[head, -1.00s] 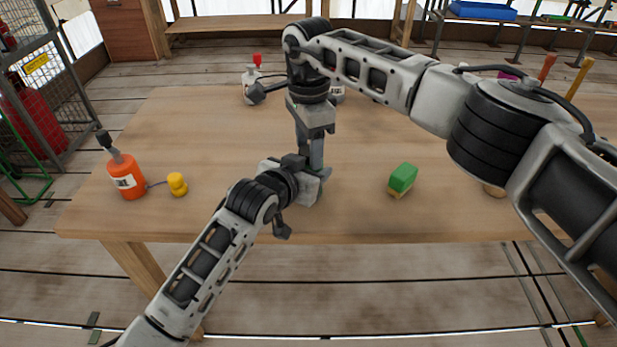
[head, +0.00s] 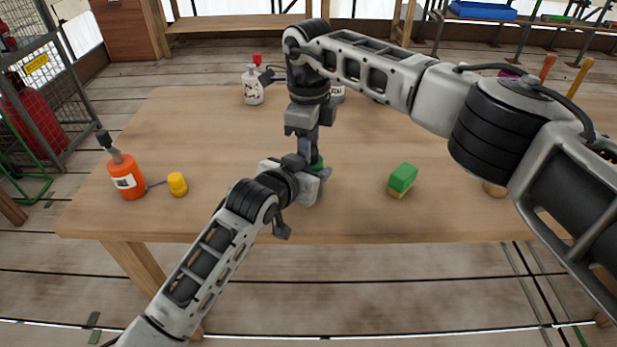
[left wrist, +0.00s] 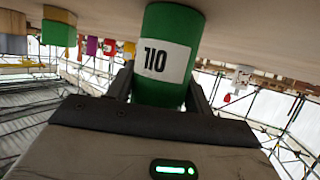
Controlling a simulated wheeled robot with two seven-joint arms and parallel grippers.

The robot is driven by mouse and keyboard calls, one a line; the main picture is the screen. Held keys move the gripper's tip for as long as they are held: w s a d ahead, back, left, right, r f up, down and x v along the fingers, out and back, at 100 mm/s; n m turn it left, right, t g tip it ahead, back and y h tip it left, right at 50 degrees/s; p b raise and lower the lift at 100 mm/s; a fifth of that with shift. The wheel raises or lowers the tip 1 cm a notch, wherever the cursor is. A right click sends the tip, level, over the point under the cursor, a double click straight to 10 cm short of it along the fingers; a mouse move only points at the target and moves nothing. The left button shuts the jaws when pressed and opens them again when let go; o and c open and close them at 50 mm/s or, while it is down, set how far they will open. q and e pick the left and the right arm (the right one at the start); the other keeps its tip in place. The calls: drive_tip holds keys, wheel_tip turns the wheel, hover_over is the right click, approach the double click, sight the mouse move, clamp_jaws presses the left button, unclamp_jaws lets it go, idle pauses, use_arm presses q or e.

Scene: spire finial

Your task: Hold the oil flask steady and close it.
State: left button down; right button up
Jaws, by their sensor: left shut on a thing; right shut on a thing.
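The green oil flask (left wrist: 165,60) stands in the left wrist view with a white number label on its side. Only a small green part of the flask (head: 318,161) shows in the head view, between my two grippers. My left gripper (head: 312,180) is shut around the flask's body, with a finger on each side in the left wrist view (left wrist: 160,88). My right gripper (head: 308,152) points down from above and is shut at the flask's top. The cap itself is hidden by its fingers, so I cannot tell how it sits.
A white bottle (head: 252,88) stands at the back. A green-topped block (head: 402,178) lies to the right.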

drive_tip(key=o, duration=1.1)
drive_tip(key=shift+o, duration=0.2)
use_arm(q)
drive_tip(key=shift+a, duration=0.1)
use_arm(e)
drive_tip(key=shift+s+a, duration=0.2)
drive_tip(key=shift+a, duration=0.05)
use_arm(q)
drive_tip(key=shift+f, duration=0.15)
use_arm(e)
wheel_tip(320, 180, up, 12)
drive_tip(key=shift+w+d, duration=0.25)
drive_tip(key=shift+d, duration=0.1)
drive_tip(key=shift+r+m, duration=0.1)
drive_tip(key=shift+m, duration=0.2)
use_arm(q)
drive_tip(key=c, duration=0.5)
unclamp_jaws()
